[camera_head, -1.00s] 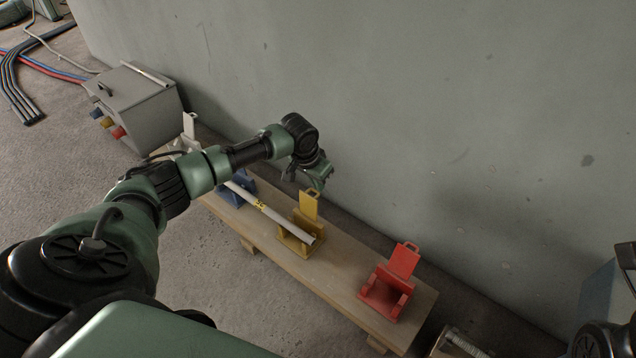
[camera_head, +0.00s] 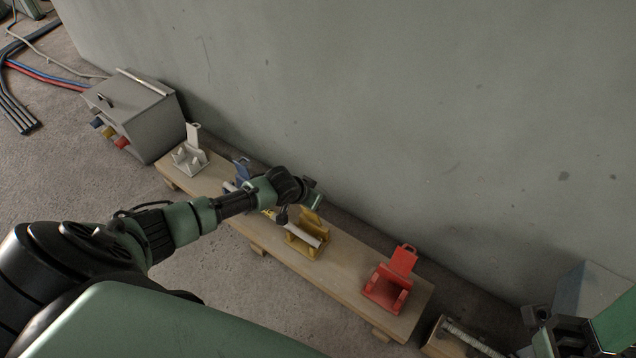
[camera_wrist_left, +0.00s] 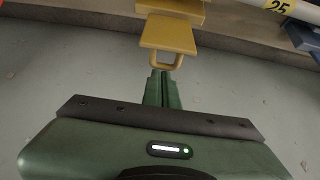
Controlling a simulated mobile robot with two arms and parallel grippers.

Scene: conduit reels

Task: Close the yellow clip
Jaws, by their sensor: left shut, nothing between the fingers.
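The yellow clip (camera_head: 305,245) sits on the wooden bench with its lid raised. A white conduit (camera_head: 308,238) with a yellow label lies in its base. In the left wrist view the clip's lid (camera_wrist_left: 168,36) ends in a small loop, just beyond my left gripper's fingertips (camera_wrist_left: 164,80). The fingers are shut and empty; whether they touch the loop is unclear. In the head view my left gripper (camera_head: 317,201) is at the lid's top on the wall side, and my wrist hides part of the clip. A dark and green part of my right arm shows at lower right, its fingers unclear.
The bench (camera_head: 345,270) runs along the grey wall. It also bears a red clip (camera_head: 386,290) and a white clip (camera_head: 189,158), both open, and a blue clip (camera_head: 243,170) partly hidden by my arm. A grey box (camera_head: 135,115) stands at the left.

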